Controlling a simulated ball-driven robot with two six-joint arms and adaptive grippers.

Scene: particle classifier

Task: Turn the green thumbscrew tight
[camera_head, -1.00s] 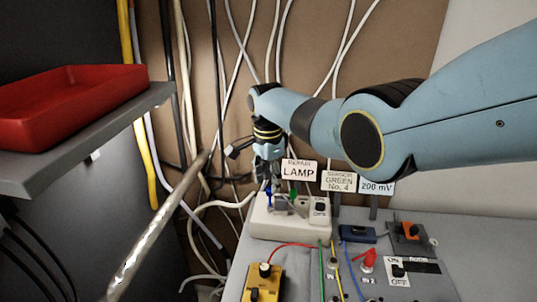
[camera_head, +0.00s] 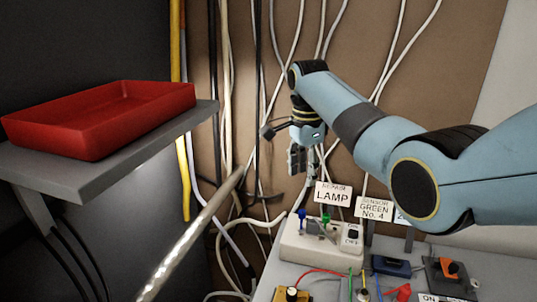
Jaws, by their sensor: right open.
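The small green thumbscrew (camera_head: 326,218) stands on top of the white socket box (camera_head: 292,249), left of its ON/OFF switch. A blue thumbscrew (camera_head: 302,215) stands to its left, with a grey piece between them. My right gripper (camera_head: 297,166) hangs above and slightly left of the green thumbscrew, fingers down. It is open, empty and clear of the box. How far the green thumbscrew is screwed in cannot be told. My left gripper is out of view.
A LAMP sign (camera_head: 332,193) and a SENSOR GREEN No. 4 sign (camera_head: 374,210) stand behind the box. Cables hang on the brown back wall. A red tray (camera_head: 100,122) sits on a grey shelf (camera_head: 85,187). A ribbed metallic rod (camera_head: 190,236) crosses the left foreground.

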